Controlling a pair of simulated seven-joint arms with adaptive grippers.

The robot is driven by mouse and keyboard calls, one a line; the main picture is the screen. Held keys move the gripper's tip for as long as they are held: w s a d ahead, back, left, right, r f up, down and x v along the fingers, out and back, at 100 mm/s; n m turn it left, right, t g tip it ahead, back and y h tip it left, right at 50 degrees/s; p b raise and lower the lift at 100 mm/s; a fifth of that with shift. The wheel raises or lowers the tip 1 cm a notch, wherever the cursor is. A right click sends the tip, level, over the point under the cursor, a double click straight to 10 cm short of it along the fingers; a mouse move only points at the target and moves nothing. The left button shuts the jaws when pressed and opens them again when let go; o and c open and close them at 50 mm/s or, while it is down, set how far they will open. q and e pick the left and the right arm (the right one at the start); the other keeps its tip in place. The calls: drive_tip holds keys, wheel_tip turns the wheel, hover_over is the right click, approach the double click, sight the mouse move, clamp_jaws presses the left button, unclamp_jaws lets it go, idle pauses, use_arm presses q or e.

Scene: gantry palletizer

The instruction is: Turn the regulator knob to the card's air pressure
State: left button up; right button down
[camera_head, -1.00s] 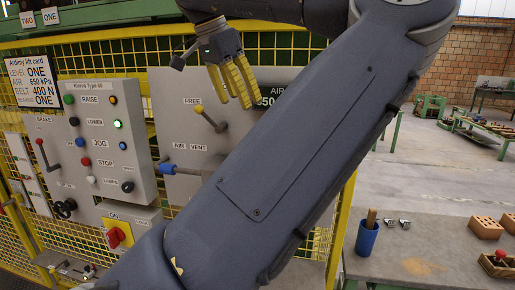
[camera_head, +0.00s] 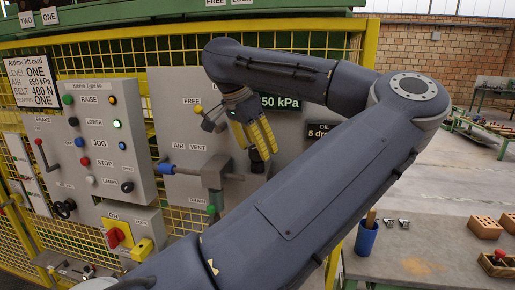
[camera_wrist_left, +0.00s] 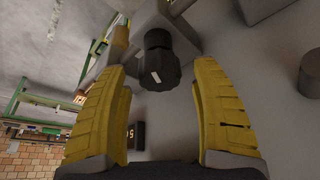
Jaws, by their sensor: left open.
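The lift card (camera_head: 32,82) hangs at the left of the fence and reads AIR 650 kPa. The black regulator knob (camera_head: 257,166) is on the grey air panel, partly hidden by my fingers. In the left wrist view the ribbed knob (camera_wrist_left: 158,66), with a pale mark, lies just ahead of and between the fingertips. My left gripper (camera_head: 258,149) is open with yellow fingers, pointing down at the knob; no clear contact shows. The pressure display (camera_head: 281,103) shows "50 kPa", with its left part hidden behind my wrist. My right gripper is out of view.
Left of the knob are the yellow FREE lever (camera_head: 199,109) and the blue-handled air vent valve (camera_head: 167,169) with its pipe. The green drain knob (camera_head: 211,209) is below. A control box (camera_head: 100,140) stands farther left. A bench with a blue cup (camera_head: 367,238) is at right.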

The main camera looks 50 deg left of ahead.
use_arm(q)
drive_tip(key=shift+w+f, duration=0.1)
drive_tip(key=shift+f, duration=0.15)
drive_tip(key=c, duration=1.2)
